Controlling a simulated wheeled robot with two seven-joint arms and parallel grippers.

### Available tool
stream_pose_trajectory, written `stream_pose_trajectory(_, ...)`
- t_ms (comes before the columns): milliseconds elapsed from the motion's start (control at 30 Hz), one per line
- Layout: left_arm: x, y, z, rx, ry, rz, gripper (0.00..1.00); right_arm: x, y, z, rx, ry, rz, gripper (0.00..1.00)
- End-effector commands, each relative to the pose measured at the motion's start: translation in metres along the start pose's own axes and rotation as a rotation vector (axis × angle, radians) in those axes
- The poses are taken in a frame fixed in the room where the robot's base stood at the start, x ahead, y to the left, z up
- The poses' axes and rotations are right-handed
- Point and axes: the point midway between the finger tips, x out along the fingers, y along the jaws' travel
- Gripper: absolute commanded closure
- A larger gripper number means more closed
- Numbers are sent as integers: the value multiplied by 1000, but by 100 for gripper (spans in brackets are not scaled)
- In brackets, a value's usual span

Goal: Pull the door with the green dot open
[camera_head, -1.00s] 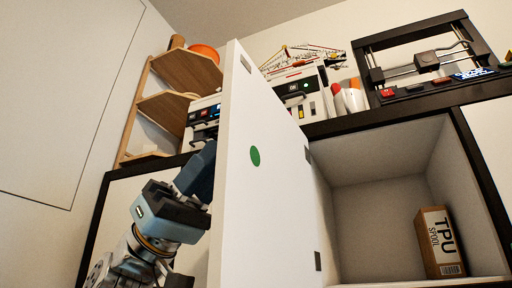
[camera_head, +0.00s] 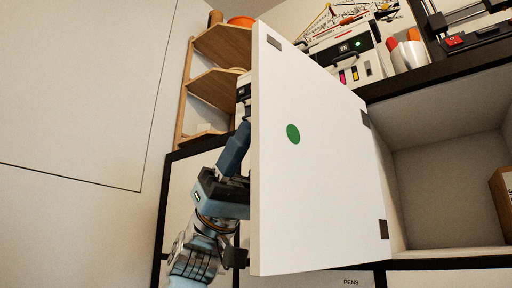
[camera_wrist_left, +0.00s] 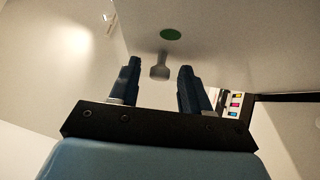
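The white door (camera_head: 315,170) with the green dot (camera_head: 293,134) stands wide open, swung out from its cubby, its inner face toward the head camera. Dark hinge plates show along its right edge. My left gripper (camera_head: 235,150) is at the door's left, on its outer side; the door partly hides it. In the left wrist view the outer face has a green dot (camera_wrist_left: 171,34) and a grey knob (camera_wrist_left: 160,68). The left gripper's fingers (camera_wrist_left: 158,86) are apart, with the knob between or just beyond their tips; contact is not seen. My right gripper is not in view.
The open cubby (camera_head: 445,190) holds a cardboard box (camera_head: 503,195) at the right. On top stand a wooden corner shelf (camera_head: 220,85), a white printer (camera_head: 350,55) and a black-framed printer (camera_head: 465,35). A plain wall (camera_head: 80,150) is at the left.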

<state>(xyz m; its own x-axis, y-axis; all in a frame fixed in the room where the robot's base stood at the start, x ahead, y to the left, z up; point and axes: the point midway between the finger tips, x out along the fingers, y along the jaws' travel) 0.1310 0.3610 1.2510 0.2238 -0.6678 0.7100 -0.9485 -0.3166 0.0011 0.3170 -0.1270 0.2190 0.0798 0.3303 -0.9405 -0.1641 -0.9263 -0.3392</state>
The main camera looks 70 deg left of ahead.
Motion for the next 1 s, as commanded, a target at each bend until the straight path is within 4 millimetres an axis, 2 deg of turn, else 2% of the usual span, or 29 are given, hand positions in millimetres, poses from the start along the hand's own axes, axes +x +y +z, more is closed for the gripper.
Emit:
stream_pose_trajectory(267,-1,0,1,0,-2,1,53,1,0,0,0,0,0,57)
stream_pose_trajectory(367,-9,0,1,0,-2,0,53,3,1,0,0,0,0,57)
stream_pose_trajectory(467,-27,0,2,0,-1,1,53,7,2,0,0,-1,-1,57)
stream_pose_trajectory(800,-107,0,1,0,0,0,53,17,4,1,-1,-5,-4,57)
stream_pose_trajectory(1000,-133,0,1,0,-1,0,53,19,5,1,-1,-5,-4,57)
